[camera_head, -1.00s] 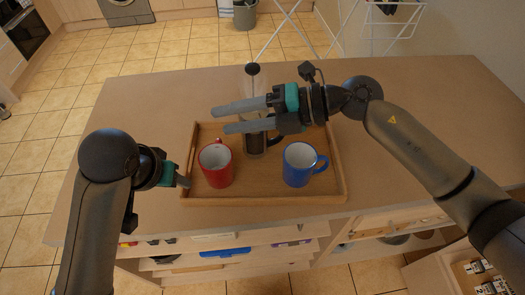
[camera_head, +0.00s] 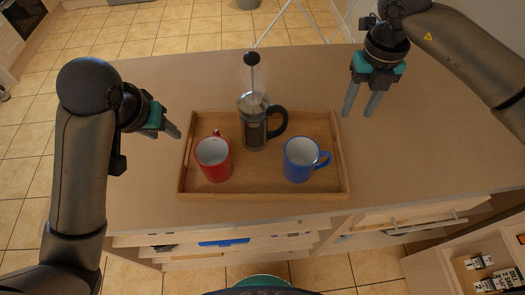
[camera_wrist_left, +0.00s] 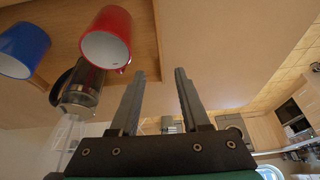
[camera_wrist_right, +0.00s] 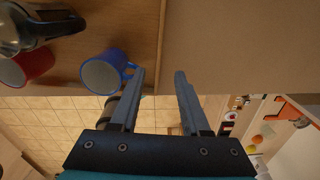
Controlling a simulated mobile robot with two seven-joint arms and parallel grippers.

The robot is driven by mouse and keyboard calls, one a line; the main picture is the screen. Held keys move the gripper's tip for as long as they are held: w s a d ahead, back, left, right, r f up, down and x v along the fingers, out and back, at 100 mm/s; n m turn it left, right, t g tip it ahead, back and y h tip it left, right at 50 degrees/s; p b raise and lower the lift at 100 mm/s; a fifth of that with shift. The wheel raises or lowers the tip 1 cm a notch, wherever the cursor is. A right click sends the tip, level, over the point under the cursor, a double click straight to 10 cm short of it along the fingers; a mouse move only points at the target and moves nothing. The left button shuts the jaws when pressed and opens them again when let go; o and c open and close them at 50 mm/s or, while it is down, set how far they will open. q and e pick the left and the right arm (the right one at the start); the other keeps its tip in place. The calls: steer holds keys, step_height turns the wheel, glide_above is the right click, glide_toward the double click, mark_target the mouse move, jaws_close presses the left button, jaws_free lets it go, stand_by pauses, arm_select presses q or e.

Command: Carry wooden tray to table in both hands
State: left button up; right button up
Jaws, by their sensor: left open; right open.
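The wooden tray (camera_head: 262,187) lies flat on the tabletop. On it stand a red mug (camera_head: 213,160) at the left, a blue mug (camera_head: 301,160) at the right and a glass French press (camera_head: 253,122) with a raised plunger at the back. My left gripper (camera_head: 174,134) is open and empty, just outside the tray's left end. The left wrist view shows its fingers (camera_wrist_left: 160,88) beside the tray edge. My right gripper (camera_head: 364,104) is open and empty, above the table beyond the tray's right end. The right wrist view shows its fingers (camera_wrist_right: 162,88) apart near the tray edge.
The tabletop (camera_head: 420,150) is clear to the right of the tray and behind it. Shelves and drawers (camera_head: 225,243) are under its front edge. An open drawer or box with small jars (camera_head: 485,265) is at the lower right.

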mark_target(184, 145)
arm_select(q)
steer(key=x, duration=1.5)
steer(key=shift+f, duration=0.15)
arm_select(e)
step_height(184, 145, down, 15)
steer(key=shift+f, duration=0.1)
arm_select(q)
steer(key=shift+c, duration=0.3)
arm_select(e)
steer(key=shift+c, duration=0.3)
arm_select(q)
jaws_close()
arm_select(e)
jaws_close()
arm_select(q)
steer(key=shift+w, duration=0.1)
arm_select(e)
steer(key=shift+w+r, duration=0.2)
